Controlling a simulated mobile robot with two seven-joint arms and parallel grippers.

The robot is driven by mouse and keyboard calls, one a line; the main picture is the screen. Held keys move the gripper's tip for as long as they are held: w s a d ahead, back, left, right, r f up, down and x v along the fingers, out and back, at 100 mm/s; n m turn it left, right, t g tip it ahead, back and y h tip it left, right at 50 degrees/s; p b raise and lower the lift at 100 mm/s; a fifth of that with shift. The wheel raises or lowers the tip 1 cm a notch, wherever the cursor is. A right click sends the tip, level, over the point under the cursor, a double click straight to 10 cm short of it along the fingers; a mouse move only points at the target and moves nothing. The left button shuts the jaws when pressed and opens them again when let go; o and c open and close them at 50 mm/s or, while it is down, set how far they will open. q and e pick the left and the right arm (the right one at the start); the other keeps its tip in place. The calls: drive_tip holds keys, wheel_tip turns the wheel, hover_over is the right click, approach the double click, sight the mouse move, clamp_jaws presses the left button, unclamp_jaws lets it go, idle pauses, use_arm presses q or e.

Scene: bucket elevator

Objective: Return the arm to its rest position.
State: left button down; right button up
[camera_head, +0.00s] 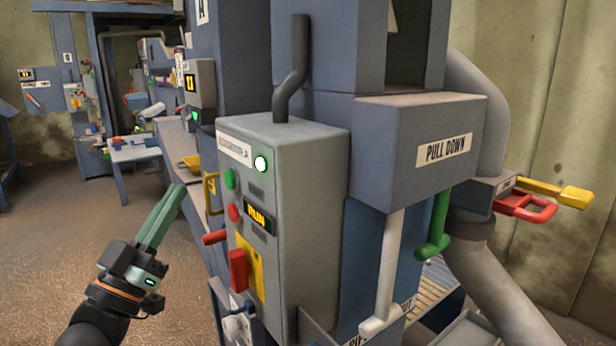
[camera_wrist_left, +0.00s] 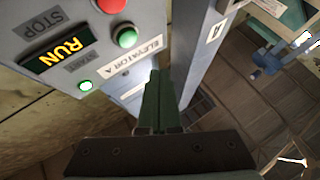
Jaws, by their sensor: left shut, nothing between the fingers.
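My left gripper (camera_head: 178,190) is shut and empty, with its green fingers together. It is in free air to the left of the grey control box (camera_head: 310,185), apart from it. In the left wrist view the shut fingers (camera_wrist_left: 160,80) point past the box's label "ELEVATOR A" (camera_wrist_left: 135,62). The box's display (camera_head: 258,216) reads "RUN", and it also shows in the wrist view (camera_wrist_left: 58,52). A white lamp (camera_head: 260,164) is bright on the box. My right gripper is not in view.
A red lever (camera_head: 238,270) sticks out of the box front. A housing (camera_head: 430,140) marked "PULL DOWN" has a white handle (camera_head: 385,270) and a green handle (camera_head: 435,230) below. Red (camera_head: 528,207) and yellow (camera_head: 560,193) handles project at right. Bare floor lies left of my gripper.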

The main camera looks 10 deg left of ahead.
use_arm(q)
drive_tip(key=d+f+n+g+y, duration=0.15)
drive_tip(key=f+g, duration=0.25)
drive_tip(key=f, duration=1)
drive_tip(key=d+f+g+y, duration=0.1)
drive_tip(key=d+f+g, duration=0.15)
drive_tip(key=f, duration=1.15)
drive_tip(key=s+d+f+m+g, duration=0.1)
drive_tip(key=s+d+f+g, duration=0.3)
drive_tip(key=s+f, duration=0.5)
drive_tip(key=s+d+f+g+p, duration=0.1)
drive_tip(key=s+d+f+g, duration=0.4)
drive_tip(key=s+f, duration=0.4)
wheel_tip(320, 180, down, 7)
drive_tip(key=shift+d+r+m+h+p, duration=0.1)
drive_tip(key=shift+d+m+h+p, duration=0.25)
drive_tip(key=shift+h, duration=0.1)
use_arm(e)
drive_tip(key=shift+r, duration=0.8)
use_arm(q)
drive_tip(key=shift+w, duration=0.1)
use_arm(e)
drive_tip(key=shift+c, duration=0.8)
use_arm(q)
drive_tip(key=shift+w+d, duration=0.1)
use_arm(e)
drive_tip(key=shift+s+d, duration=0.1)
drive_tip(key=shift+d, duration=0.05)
